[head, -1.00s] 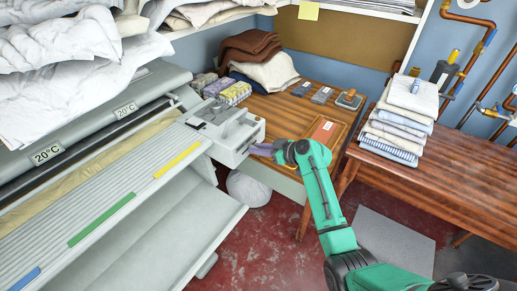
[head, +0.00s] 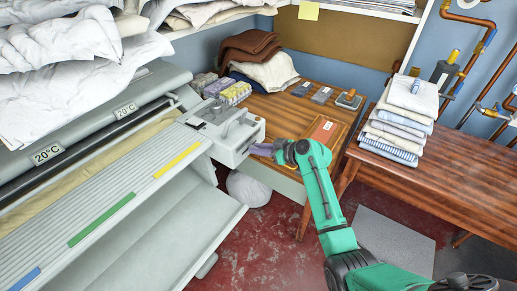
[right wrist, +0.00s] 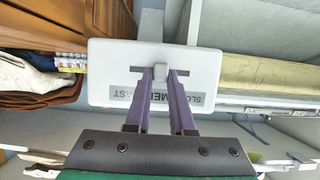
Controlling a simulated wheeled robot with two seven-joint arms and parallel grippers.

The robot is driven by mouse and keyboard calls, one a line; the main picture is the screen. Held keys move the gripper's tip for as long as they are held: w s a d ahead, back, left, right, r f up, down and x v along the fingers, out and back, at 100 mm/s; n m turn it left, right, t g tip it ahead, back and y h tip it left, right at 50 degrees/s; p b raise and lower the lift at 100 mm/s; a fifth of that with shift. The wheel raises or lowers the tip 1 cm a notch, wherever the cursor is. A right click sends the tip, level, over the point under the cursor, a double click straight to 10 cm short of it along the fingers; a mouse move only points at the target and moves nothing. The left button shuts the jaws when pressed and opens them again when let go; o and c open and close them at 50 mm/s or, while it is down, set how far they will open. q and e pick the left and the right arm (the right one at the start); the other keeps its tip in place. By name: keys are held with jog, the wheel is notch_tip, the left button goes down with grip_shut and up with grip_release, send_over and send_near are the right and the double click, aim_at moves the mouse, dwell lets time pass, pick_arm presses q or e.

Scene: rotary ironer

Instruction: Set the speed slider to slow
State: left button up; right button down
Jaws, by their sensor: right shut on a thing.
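The ironer's grey control box (head: 228,138) is at the near right end of the machine in the head view. In the right wrist view its pale end panel (right wrist: 108,58) faces me, with a dark horizontal slot and a label strip below it. The speed slider (right wrist: 160,71) is a small grey knob near the middle of the slot. SLOW reads at the label's right end and FAST at its left, partly hidden by my fingers. My right gripper (right wrist: 160,78) is shut on the slider; it also shows at the box in the head view (head: 256,149). My left gripper is out of view.
A wooden desk (head: 285,108) with folded cloths and small boxes stands behind the control box. A wooden bench (head: 455,150) with a stack of folded linen (head: 398,125) is on the right. The ironer's feed shelf (head: 110,180) fills the left.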

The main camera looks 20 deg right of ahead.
aim_at(243, 153)
jog(key=shift+s+a+r+p, duration=0.1)
jog(key=shift+s+a+p, duration=0.75)
jog(key=shift+a, duration=0.2)
jog(key=shift+s+a, duration=0.2)
jog(key=shift+a, duration=0.05)
jog(key=shift+f, duration=0.2)
jog(key=c, duration=0.8)
grip_release()
jog(key=shift+o, duration=0.2)
jog(key=shift+s+a+r, duration=0.1)
